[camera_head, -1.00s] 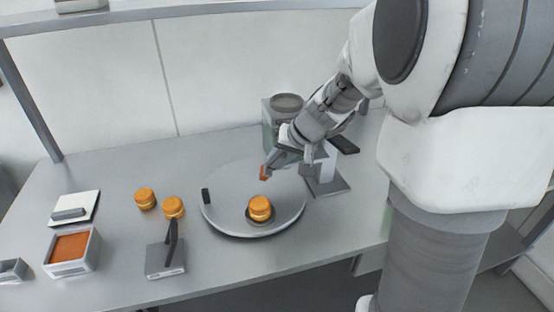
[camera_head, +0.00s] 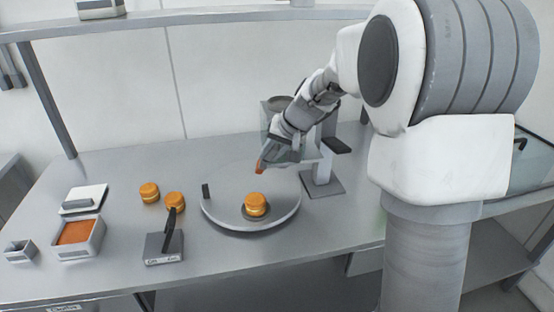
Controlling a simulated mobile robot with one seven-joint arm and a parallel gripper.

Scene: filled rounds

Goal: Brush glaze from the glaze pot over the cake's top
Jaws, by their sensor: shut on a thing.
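The cake (camera_head: 255,203), a small round orange one with a pale middle band, sits on a small dark base on the round grey turntable (camera_head: 222,219). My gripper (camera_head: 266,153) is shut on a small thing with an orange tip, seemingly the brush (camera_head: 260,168). The tip points down, behind and above the cake, apart from it. The gripper's fingers are small and partly hidden by my wrist. An open square pot of orange glaze (camera_head: 99,234) stands at the left of the table, well away from the gripper.
Two similar orange cakes (camera_head: 149,193) stand left of the turntable. A grey block with an upright dark piece (camera_head: 160,254) is in front of them. A white lid-like plate (camera_head: 90,195) lies behind the pot. A grey stand (camera_head: 322,184) and container are close behind my gripper.

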